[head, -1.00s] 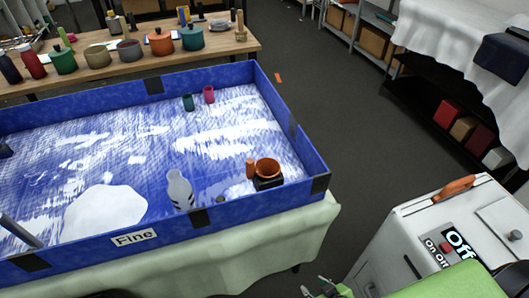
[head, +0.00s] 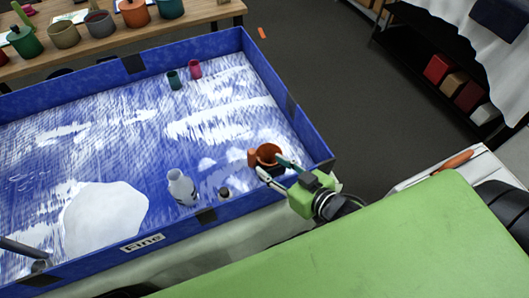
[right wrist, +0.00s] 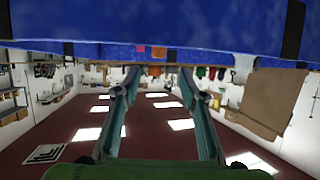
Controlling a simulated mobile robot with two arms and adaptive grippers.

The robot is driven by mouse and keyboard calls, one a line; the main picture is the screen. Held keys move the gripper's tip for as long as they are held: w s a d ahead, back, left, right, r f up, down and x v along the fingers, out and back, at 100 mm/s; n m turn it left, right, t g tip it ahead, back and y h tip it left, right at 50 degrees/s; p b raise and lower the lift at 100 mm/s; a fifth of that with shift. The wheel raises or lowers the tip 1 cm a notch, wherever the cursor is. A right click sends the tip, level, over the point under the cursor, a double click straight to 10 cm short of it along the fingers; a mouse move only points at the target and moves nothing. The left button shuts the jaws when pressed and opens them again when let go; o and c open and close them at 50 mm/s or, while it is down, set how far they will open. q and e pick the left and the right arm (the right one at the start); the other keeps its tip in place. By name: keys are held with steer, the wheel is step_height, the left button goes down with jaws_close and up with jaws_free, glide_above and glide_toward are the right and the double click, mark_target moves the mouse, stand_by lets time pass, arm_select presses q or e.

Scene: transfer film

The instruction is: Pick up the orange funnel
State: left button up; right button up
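An orange funnel (head: 269,152), round and open at the top, sits near the right front corner inside the blue tray (head: 318,152) in the head view. A smaller upright orange piece (head: 252,158) is right beside its left side; I cannot tell whether they are joined. My right gripper (head: 271,168) has come over the front right wall, and its spread fingers are at the funnel's near side. Whether they touch it cannot be told.
A white bottle (head: 182,188) and a small dark jar (head: 224,193) stand left of my right gripper. A white pile (head: 105,212) lies further left. Green (head: 174,80) and pink (head: 195,69) cups stand at the back. The tray walls are raised edges.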

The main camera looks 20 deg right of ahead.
mark_target(255, 154)
steer(key=p+x, duration=0.1)
steer(key=x, duration=0.5)
steer(key=shift+w+f, duration=0.1)
steer(key=shift+w, duration=0.05)
steer(key=shift+w+a+f+p, duration=0.2)
steer(key=shift+w+p, duration=0.15)
steer(key=shift+w, duration=0.25)
steer(key=shift+p+x, duration=0.35)
steer(key=shift+x, duration=1.5)
steer(key=shift+s+d+f, duration=0.15)
steer(key=shift+s, duration=0.05)
steer(key=c, duration=0.3)
arm_select(q)
steer(key=r, duration=0.1)
steer(key=s+r, duration=0.1)
steer(key=shift+d+r, duration=0.3)
steer(key=shift+r, duration=0.05)
arm_select(e)
jaws_close()
